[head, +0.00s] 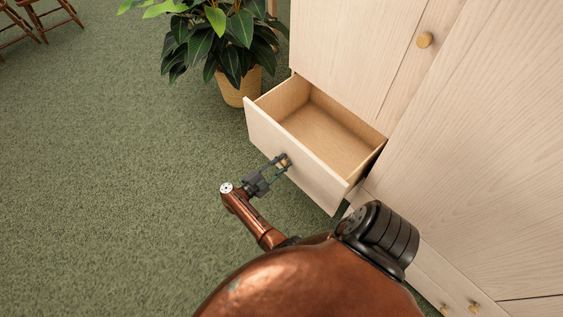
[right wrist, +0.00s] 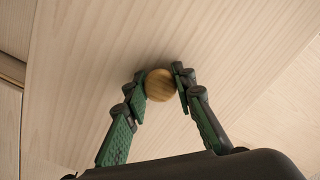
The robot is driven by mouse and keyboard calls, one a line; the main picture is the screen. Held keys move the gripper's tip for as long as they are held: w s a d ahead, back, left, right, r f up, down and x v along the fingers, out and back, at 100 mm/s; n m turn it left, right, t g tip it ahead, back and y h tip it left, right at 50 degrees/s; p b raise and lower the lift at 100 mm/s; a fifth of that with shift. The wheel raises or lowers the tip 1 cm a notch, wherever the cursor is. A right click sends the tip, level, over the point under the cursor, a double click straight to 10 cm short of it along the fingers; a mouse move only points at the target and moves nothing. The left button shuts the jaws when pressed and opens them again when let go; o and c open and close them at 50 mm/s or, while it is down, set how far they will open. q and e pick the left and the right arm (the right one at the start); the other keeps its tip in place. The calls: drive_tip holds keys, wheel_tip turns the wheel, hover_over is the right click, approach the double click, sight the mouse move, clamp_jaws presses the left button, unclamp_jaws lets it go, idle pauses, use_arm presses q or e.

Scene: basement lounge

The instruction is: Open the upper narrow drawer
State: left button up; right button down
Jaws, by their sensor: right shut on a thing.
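The narrow drawer (head: 293,154) of a light wood cabinet stands pulled out in the head view, and its inside looks empty. My right gripper (head: 283,162) is at its front, shut on the round wooden knob. In the right wrist view the knob (right wrist: 159,85) sits between the two green and black fingertips, against the drawer front (right wrist: 90,60). My left gripper is not in view.
The cabinet (head: 350,40) fills the right side, with a door knob (head: 424,40) above and more knobs (head: 474,307) low down. A potted plant (head: 238,88) stands just behind the drawer. Wooden chairs (head: 45,15) are far left. Green carpet (head: 110,180) at left is clear.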

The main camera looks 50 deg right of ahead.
drive_tip(key=shift+s+f, duration=0.1)
drive_tip(key=shift+s, duration=0.05)
drive_tip(key=c, duration=1.6)
unclamp_jaws()
